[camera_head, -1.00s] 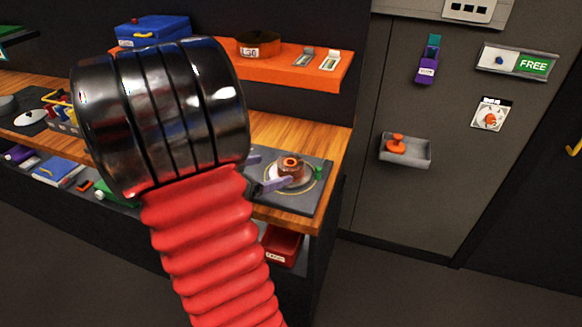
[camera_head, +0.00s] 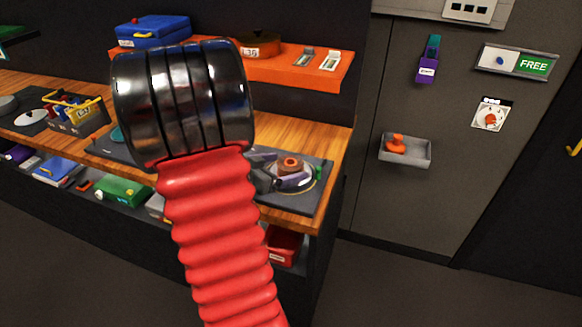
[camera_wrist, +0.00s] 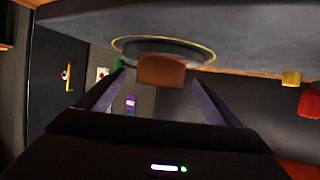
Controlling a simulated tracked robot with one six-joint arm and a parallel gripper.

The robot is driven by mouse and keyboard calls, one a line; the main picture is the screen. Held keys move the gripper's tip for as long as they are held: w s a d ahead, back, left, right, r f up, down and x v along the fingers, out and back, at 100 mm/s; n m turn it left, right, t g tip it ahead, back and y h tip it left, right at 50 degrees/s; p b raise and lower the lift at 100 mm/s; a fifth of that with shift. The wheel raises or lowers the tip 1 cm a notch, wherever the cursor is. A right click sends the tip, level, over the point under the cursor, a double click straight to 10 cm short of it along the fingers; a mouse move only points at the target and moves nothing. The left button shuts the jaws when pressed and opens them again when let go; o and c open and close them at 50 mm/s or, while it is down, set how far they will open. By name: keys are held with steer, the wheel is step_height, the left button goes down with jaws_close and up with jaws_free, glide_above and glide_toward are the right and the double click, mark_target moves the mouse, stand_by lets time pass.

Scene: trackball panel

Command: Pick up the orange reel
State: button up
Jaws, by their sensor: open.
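The orange reel (camera_head: 291,163) is a short brownish-orange cylinder with a dark hole in its top. It stands upright on a round pale disc (camera_head: 313,184) on the dark panel at the counter's right end. In the wrist view, which looks upside down, the reel (camera_wrist: 161,70) shows between the finger tips. My gripper (camera_wrist: 159,77) is open, with one finger on each side of the reel and gaps visible. In the head view, one purple finger crosses in front of the reel's lower part; my black wrist and red sleeve hide much of the gripper.
An orange shelf (camera_head: 300,72) with a pot (camera_head: 261,45) overhangs the counter behind. A yellow-handled caddy (camera_head: 78,114) stands to the left. A small green part (camera_head: 319,172) is beside the disc. A grey wall tray (camera_head: 405,151) lies to the right, past a gap.

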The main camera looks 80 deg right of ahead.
steer(key=shift+x, duration=1.35)
steer(key=shift+c, duration=0.4)
steer(key=c, duration=1.1)
steer(key=shift+r, duration=0.1)
step_height(320, 180, up, 10)
